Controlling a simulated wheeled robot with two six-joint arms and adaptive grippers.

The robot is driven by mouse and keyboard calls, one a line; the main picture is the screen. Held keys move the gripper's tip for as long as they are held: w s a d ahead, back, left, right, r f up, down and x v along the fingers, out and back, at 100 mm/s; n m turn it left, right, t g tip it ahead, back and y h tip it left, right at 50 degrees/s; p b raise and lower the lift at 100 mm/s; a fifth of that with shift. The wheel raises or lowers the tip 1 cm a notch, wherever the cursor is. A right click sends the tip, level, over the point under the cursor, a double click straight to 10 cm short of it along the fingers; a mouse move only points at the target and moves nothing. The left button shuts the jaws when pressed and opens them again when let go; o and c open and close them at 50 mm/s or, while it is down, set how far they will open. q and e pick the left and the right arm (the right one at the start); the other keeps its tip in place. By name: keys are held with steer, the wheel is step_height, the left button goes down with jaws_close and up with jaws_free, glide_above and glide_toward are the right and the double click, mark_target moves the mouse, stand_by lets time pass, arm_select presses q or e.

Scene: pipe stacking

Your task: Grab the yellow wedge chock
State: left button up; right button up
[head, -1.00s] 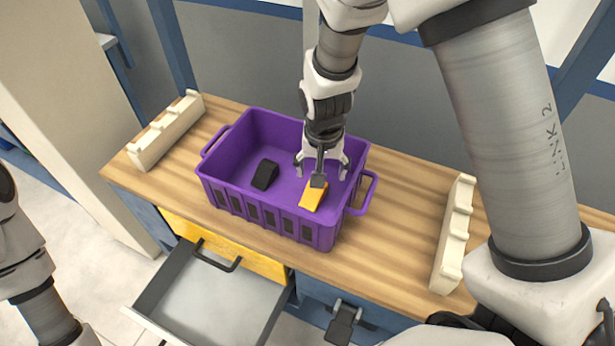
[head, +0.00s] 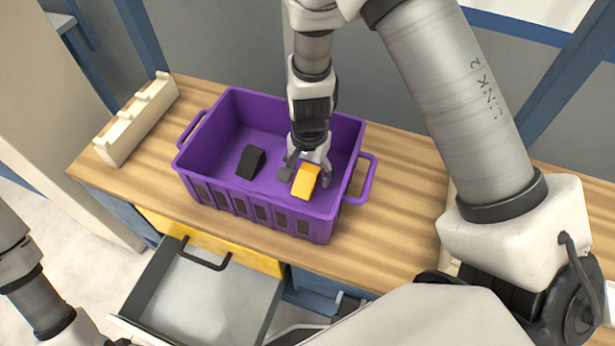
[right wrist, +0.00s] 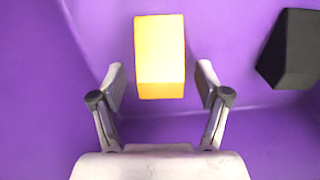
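The yellow wedge chock (head: 306,182) lies in the purple crate (head: 220,118), toward its right front side. My right gripper (head: 306,172) is down inside the crate at the chock. In the right wrist view the right gripper (right wrist: 160,85) is open. Its two fingers stand on either side of the near end of the yellow chock (right wrist: 160,55), with purple gaps between each finger and the chock. My left gripper is not in view; only part of my left arm shows at the left edge.
A black wedge chock (head: 250,162) lies in the crate left of the yellow one and also shows in the right wrist view (right wrist: 292,50). The crate walls surround the gripper. A cream notched rack (head: 137,118) stands on the wooden table (head: 400,200). A drawer (head: 200,300) is open in front.

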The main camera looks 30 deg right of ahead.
steer(key=c, duration=1.1)
steer(key=shift+o, duration=0.2)
